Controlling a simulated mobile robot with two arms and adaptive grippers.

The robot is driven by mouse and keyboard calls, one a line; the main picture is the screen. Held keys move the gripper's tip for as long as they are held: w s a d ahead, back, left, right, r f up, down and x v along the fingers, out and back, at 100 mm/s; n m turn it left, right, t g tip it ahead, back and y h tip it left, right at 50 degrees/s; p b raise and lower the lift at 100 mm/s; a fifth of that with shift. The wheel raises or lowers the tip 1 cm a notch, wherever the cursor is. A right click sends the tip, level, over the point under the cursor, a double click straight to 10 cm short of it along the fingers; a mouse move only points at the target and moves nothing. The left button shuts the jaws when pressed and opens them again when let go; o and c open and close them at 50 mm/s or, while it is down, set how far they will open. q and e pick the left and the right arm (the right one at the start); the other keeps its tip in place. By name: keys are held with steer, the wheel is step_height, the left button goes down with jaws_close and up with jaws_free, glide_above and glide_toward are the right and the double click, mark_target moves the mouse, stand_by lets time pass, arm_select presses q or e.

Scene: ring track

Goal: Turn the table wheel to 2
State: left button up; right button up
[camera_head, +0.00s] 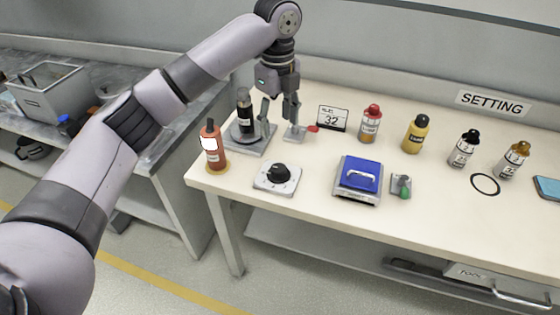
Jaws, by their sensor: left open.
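The table wheel appears to be the black knob (279,173) on a white square plate (263,183), near the front left of the table. Its markings are too small to read, so I cannot tell its setting. My left gripper (278,112) is open, pointing down above the back left of the table. It is behind the knob and apart from it, between a dark bottle on a grey stand and a small red-tipped lever. I see nothing between its fingers. My right gripper is not in view.
An orange bottle (213,150) stands left of the knob, near the table's left edge. The dark bottle (244,112) and red-tipped lever (312,128) flank my gripper. A blue-topped device (361,174) sits right of the knob. Several bottles stand farther right.

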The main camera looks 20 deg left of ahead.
arm_select(q)
step_height(320, 180, down, 2)
glide_toward(279, 168)
steer(key=shift+a, duration=0.15)
step_height(279, 168, down, 5)
steer(key=shift+f, duration=0.15)
step_height(279, 168, down, 4)
steer(key=shift+w+r, duration=0.1)
steer(key=shift+r, duration=0.15)
steer(key=shift+f, duration=0.4)
steer(key=c, duration=1.1)
steer(key=shift+p, duration=0.6)
steer(key=shift+c, duration=0.2)
steer(key=n+p, duration=0.6)
steer(key=p, duration=0.1)
steer(key=n+p, duration=0.3)
steer(key=p, duration=0.1)
steer(key=shift+r, duration=0.25)
steer(key=n+p, duration=0.3)
steer(key=shift+n, duration=0.3)
steer(key=shift+f+n+p, duration=0.2)
steer(key=shift+n+p, duration=0.9)
steer(key=shift+n, duration=0.4)
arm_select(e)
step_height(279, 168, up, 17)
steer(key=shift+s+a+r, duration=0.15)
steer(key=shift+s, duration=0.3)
